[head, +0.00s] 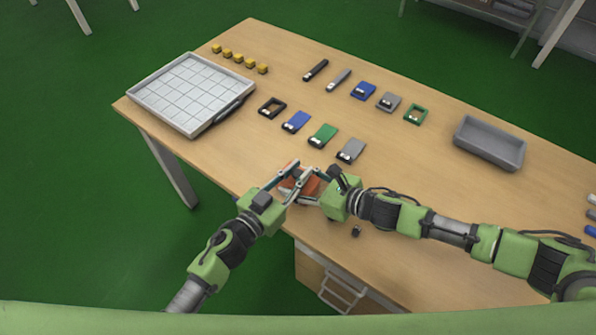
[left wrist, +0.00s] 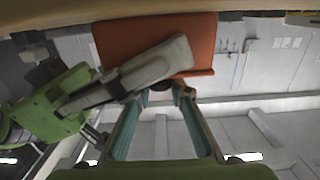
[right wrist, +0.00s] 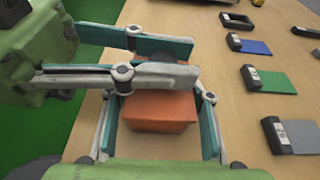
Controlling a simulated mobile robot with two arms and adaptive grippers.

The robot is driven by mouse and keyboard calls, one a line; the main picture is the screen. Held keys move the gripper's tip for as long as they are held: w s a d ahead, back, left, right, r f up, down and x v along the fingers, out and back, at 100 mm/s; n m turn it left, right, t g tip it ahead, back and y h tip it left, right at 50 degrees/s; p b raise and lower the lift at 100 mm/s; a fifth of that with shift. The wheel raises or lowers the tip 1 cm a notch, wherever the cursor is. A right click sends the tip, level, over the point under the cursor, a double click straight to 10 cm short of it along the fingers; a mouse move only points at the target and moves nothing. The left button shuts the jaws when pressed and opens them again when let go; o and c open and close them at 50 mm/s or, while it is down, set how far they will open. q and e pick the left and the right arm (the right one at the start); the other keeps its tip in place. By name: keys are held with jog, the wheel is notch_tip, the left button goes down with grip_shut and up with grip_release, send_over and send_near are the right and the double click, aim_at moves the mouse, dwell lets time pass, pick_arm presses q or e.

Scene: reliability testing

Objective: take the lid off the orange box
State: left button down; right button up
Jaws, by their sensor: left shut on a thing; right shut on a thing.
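The orange box (head: 312,187) is near the front edge of the wooden table, partly covered by both grippers. In the right wrist view the orange box (right wrist: 160,113) shows between the fingers of my right gripper (right wrist: 160,125), shut on its sides. My left gripper (head: 294,176) is at the top of the box, shut on what appears to be the lid; its fingers cross the right wrist view. In the left wrist view, the box (left wrist: 120,40) appears upside down, with a lip near the fingertips of my left gripper (left wrist: 170,88). The seam between lid and box is not clear.
A white gridded tray (head: 165,125) stands at the table's left corner. Behind the box lie several flat pieces, including a blue one (head: 296,121) and a green one (head: 322,135). A grey bin (head: 490,142) stands at right. A small dark object (head: 356,231) is near the front edge.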

aim_at(298, 173)
pick_arm(q)
jog(key=shift+d+r, duration=0.1)
jog(key=shift+r, duration=1.3)
pick_arm(e)
jog(key=shift+s+d+f, duration=0.1)
jog(key=shift+d+f, duration=0.15)
jog(key=shift+f, duration=0.2)
pick_arm(q)
jog(key=shift+f, duration=0.15)
pick_arm(e)
jog(key=shift+r, duration=0.1)
pick_arm(q)
jog(key=shift+r, duration=1.85)
pick_arm(e)
jog(key=shift+a+r, duration=0.15)
jog(key=o, duration=1.7)
jog(key=shift+r, duration=0.1)
jog(key=shift+c, duration=0.2)
